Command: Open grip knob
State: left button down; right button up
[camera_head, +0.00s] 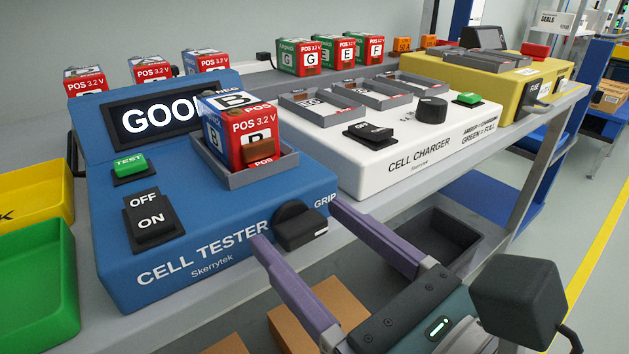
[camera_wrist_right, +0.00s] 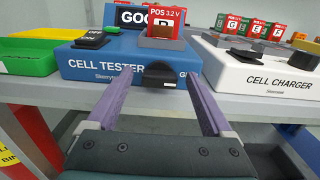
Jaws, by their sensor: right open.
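The black grip knob (camera_head: 299,226) is on the front of the blue cell tester (camera_head: 215,205), beside the GRIP label. It also shows in the wrist view (camera_wrist_right: 159,73), with its bar about level and a small pale mark at the right end. My right gripper (camera_head: 300,224) is open and empty. Its two purple fingers point at the knob, one to each side of it, apparently short of touching. Cell B (camera_head: 237,130), red and blue, stands in the tester's grey tray (camera_head: 280,170). The tester screen (camera_head: 155,118) shows GOOD, partly hidden by the cell. My left gripper is out of view.
The white cell charger (camera_head: 400,165) stands right of the tester, with a yellow device (camera_head: 480,85) beyond it. Green (camera_head: 45,285) and yellow (camera_head: 30,190) bins are at the left. A dark bin (camera_head: 430,240) and cardboard boxes (camera_head: 315,310) are below the bench edge.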

grip_shut()
dwell(0.7)
